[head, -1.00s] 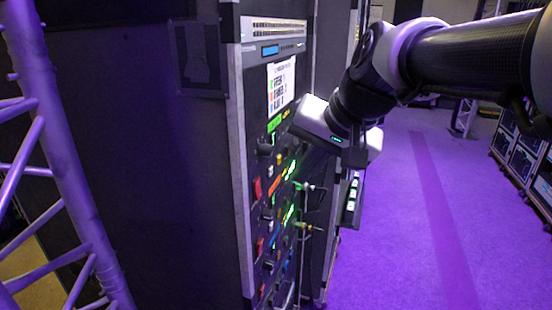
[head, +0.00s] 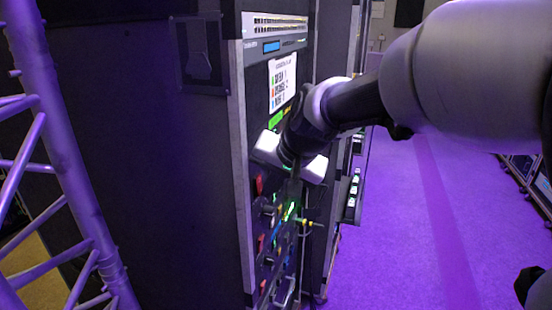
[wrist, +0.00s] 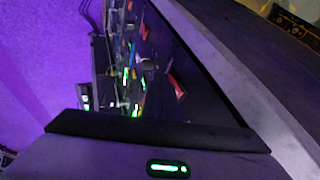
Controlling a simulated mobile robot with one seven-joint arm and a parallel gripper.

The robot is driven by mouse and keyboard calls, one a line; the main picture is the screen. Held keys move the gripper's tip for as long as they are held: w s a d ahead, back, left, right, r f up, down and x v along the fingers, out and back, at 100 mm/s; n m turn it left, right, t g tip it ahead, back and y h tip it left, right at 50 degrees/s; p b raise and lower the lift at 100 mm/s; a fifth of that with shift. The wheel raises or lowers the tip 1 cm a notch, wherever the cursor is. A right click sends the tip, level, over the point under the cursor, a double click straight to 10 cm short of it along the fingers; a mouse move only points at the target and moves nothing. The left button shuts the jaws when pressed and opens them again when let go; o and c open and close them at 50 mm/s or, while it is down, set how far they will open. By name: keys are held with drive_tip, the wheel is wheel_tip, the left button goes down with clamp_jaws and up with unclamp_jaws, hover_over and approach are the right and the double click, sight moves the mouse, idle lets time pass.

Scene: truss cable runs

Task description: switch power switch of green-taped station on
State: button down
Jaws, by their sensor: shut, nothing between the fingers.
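A tall dark rack panel (head: 262,85) carries stations marked with coloured tape. The green tape (head: 276,119) is near the top, under a white card (head: 283,82) with coloured lines. My gripper (head: 292,160) is shut and empty, with its white body in front of the panel just below the green tape. It hides most of the green-taped station, and I cannot make out its power switch. Whether the fingertips touch the panel cannot be told. In the wrist view, my gripper's dark edge (wrist: 150,130) crosses below the panel's red part (wrist: 176,86) and lit green parts.
Lower on the panel are a red part (head: 258,185), lit green parts (head: 289,211) and a projecting yellow-tipped connector (head: 308,223) with hanging cables. A purple truss (head: 72,190) stands at left. The purple floor (head: 400,230) at right is open, with cases (head: 522,166) beyond.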

drive_tip(key=shift+w+a+f, duration=0.1)
drive_tip(key=shift+a+f, duration=0.05)
drive_tip(key=shift+a, duration=0.1)
idle(0.3)
